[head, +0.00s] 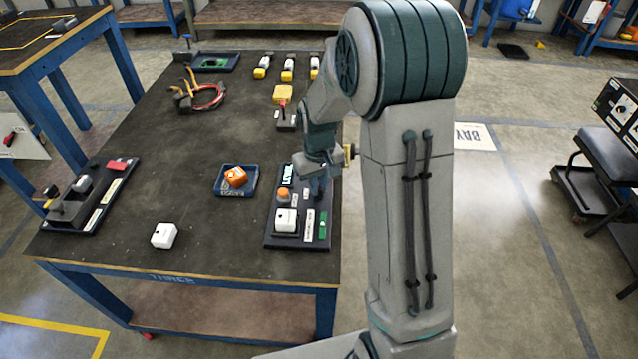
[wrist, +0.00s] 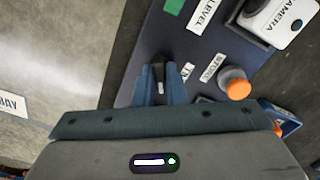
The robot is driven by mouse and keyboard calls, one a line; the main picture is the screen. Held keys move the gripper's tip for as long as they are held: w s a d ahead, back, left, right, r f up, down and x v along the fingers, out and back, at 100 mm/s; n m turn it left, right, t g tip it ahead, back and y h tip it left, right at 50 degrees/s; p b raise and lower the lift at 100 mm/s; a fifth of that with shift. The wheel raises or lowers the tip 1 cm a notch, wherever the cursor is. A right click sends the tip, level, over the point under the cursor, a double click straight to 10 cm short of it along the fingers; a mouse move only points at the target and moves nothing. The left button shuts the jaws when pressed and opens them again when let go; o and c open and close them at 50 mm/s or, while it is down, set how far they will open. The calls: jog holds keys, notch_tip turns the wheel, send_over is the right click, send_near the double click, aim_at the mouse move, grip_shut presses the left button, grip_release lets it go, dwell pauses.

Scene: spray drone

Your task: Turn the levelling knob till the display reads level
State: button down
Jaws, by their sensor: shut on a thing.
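The dark levelling panel (head: 271,238) lies on the near right part of the bench. My gripper (head: 320,186) is over the panel's right side, pointing down. In the wrist view my gripper's blue fingers (wrist: 162,72) are closed together on the levelling knob, which they mostly hide. A label reading LEVEL (wrist: 205,12) shows on the panel. The orange-topped knob (wrist: 237,86) stands apart from my fingers, and it also shows in the head view (head: 283,194).
A white camera block (head: 286,220) sits on the panel. Left of the panel stand a blue tray (head: 222,190) with an orange cube (head: 235,177) and a loose white block (head: 164,236). A cable bundle (head: 200,95) lies farther back.

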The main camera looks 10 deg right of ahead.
jog(key=c, duration=1.5)
grip_release()
jog(key=shift+r, duration=0.1)
notch_tip(320, 180, up, 14)
jog(key=p, duration=0.2)
jog(key=shift+p, duration=0.4)
jog(key=s+r+m+t+p, duration=0.1)
jog(key=s+r+p, duration=0.4)
jog(key=s+r, duration=0.1)
jog(key=s+r+t+p, duration=0.1)
jog(key=s+r+p, duration=0.4)
jog(key=s, duration=0.3)
jog(key=s+r+m+p, duration=0.1)
jog(key=s+r+p, duration=0.4)
jog(key=s+r, duration=0.2)
jog(key=shift+m+t, duration=0.3)
jog(key=shift+t, duration=0.1)
